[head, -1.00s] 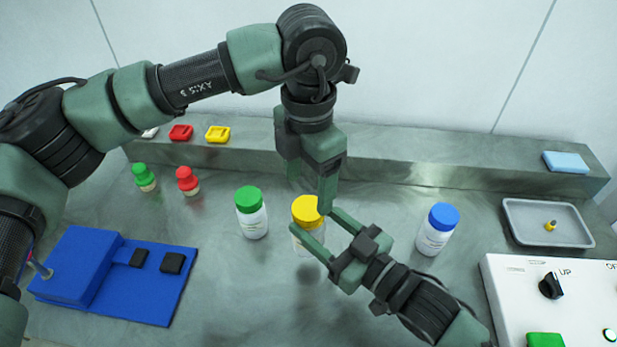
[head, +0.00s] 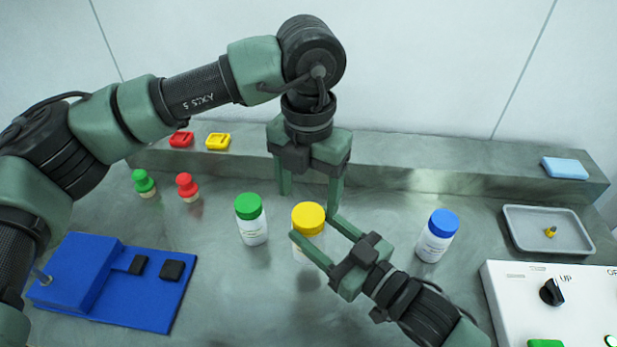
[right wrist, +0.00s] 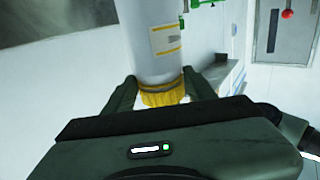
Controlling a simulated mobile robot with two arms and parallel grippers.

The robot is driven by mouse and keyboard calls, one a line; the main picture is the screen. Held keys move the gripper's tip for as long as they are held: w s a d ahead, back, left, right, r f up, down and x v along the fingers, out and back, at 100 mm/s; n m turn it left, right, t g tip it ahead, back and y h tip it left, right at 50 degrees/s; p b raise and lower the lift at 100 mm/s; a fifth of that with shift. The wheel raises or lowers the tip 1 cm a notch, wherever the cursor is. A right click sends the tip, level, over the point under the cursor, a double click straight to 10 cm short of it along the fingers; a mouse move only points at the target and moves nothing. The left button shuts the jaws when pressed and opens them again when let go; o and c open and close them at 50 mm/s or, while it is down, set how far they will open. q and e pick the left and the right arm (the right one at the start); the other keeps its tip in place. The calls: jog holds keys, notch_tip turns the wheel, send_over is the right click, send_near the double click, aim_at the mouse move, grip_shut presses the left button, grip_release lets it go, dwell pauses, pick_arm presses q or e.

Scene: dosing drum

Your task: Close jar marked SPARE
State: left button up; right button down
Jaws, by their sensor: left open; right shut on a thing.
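A white jar with a yellow lid (head: 308,219) stands on the steel bench. The right wrist view shows the white jar body (right wrist: 152,45) and the yellow ribbed lid (right wrist: 163,95) between the fingers. The lid sits on the jar; I cannot tell whether it is tight. My left gripper (head: 309,202) is open and empty, pointing down above and behind the yellow lid. A green-lidded jar (head: 252,225) and a blue-lidded jar (head: 435,237) stand on either side. No label is readable.
A blue fixture (head: 115,280) lies front left. Green (head: 144,183) and red (head: 187,186) knobbed pieces stand behind it. A raised ledge (head: 430,172) runs along the back. A grey tray (head: 520,237) and a white control panel (head: 510,305) are at right.

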aim_at(308, 214)
pick_arm(q)
jog(key=shift+f, duration=2.55)
jog(key=c, duration=1.5)
jog(key=shift+o, duration=0.2)
jog(key=m, duration=0.6)
jog(key=shift+m, duration=0.3)
jog(key=o, duration=1.5)
jog(key=shift+o, duration=0.2)
